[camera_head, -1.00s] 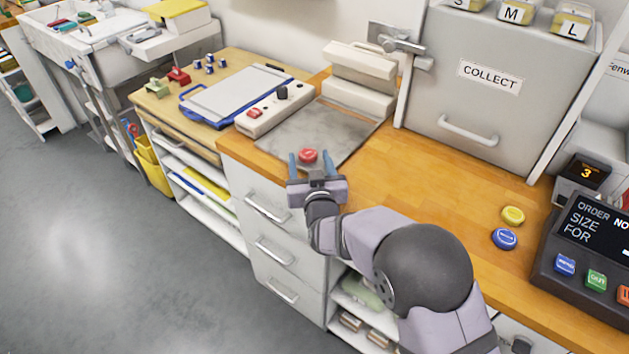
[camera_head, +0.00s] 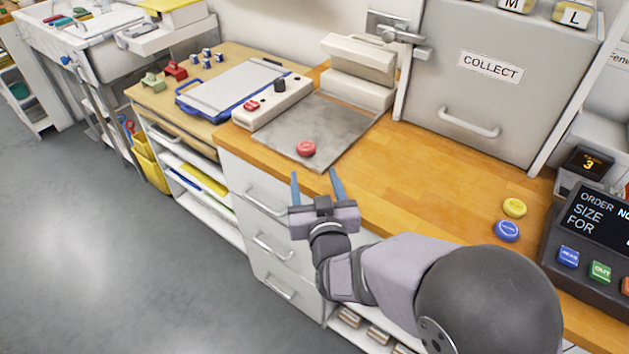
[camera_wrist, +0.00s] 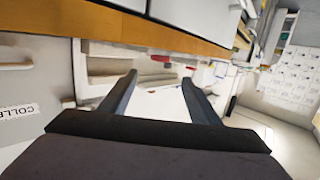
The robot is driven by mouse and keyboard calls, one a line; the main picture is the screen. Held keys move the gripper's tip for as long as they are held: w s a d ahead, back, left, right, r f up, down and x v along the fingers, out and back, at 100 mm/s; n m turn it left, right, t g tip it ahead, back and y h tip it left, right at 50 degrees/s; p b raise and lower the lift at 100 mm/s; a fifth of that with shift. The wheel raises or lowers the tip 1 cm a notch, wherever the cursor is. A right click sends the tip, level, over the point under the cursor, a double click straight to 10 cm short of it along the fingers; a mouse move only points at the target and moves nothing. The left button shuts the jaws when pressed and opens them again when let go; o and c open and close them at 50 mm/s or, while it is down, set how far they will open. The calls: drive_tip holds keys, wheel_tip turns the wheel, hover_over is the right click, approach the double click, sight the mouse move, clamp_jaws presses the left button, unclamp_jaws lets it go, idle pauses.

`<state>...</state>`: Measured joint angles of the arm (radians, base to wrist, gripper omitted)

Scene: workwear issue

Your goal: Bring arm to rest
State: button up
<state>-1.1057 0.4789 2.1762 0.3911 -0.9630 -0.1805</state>
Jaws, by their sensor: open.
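My gripper (camera_head: 318,190) is open and empty in the head view, its two blue fingers apart. It hangs in front of the counter edge, over the drawer fronts, short of the grey metal plate (camera_head: 335,122). A red round button-like disc (camera_head: 306,149) lies on that plate, beyond the fingertips and apart from them. In the wrist view the two dark fingers (camera_wrist: 160,92) are spread with nothing between them.
The wooden counter (camera_head: 430,175) runs to the right, with a yellow disc (camera_head: 514,208) and a blue disc (camera_head: 507,231) near an order console (camera_head: 590,225). A COLLECT cabinet (camera_head: 465,100) stands behind. Grey floor (camera_head: 100,260) is clear at left.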

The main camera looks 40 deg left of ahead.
idle(0.4)
